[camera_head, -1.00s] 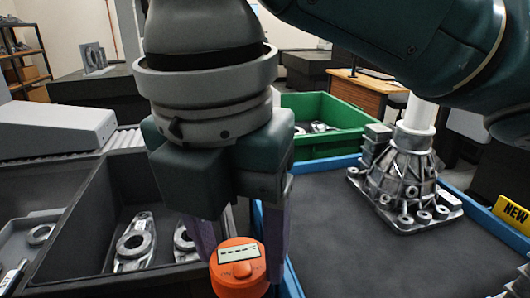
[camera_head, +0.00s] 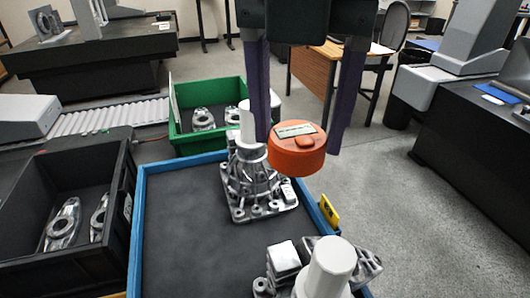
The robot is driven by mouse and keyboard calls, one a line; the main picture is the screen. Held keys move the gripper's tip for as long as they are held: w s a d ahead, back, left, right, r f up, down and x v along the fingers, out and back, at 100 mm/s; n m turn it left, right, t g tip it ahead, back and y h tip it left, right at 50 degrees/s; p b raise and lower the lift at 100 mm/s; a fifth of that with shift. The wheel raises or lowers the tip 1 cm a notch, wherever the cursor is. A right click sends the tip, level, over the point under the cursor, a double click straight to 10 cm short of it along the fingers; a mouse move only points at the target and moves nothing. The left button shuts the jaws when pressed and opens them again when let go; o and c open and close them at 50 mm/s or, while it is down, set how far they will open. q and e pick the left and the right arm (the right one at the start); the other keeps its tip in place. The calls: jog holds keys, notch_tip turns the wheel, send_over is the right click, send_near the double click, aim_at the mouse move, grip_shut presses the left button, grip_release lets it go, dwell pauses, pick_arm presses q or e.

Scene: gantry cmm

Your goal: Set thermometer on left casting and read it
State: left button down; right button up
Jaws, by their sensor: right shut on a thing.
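My right gripper (camera_head: 299,143) is shut on the orange round thermometer (camera_head: 297,158) and holds it up between its two purple fingers. The thermometer's small display faces up, too small to read. It appears above and just right of the farther, left casting (camera_head: 250,188), a grey ribbed metal housing with a white cylinder on top. The thermometer covers part of that casting's right side in the picture; I see no contact. A second, nearer casting (camera_head: 284,256) with a white cylinder stands at the lower right, cut off by the frame. My left gripper is not in view.
The castings stand in a blue-rimmed tray (camera_head: 138,215) with a dark floor, bare on its left. A green bin (camera_head: 180,137) with metal parts is behind it. A black bin (camera_head: 122,190) with parts is at left. A yellow sign (camera_head: 329,212) is on the tray's right edge.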

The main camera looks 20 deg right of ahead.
aim_at(290, 173)
notch_tip(290, 173, down, 13)
jog(key=shift+a+r, duration=0.1)
notch_tip(290, 173, down, 5)
jog(key=shift+r, duration=0.15)
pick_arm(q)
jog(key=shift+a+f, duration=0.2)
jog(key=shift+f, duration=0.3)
pick_arm(e)
jog(key=o, duration=1.4)
jog(key=shift+r, duration=0.35)
jog(key=r, duration=0.3)
jog(key=s+r, duration=0.1)
jog(key=r, duration=0.7)
jog(key=shift+s+a+r+p, duration=0.15)
jog(key=shift+a+p, duration=0.2)
jog(key=shift+a, duration=0.05)
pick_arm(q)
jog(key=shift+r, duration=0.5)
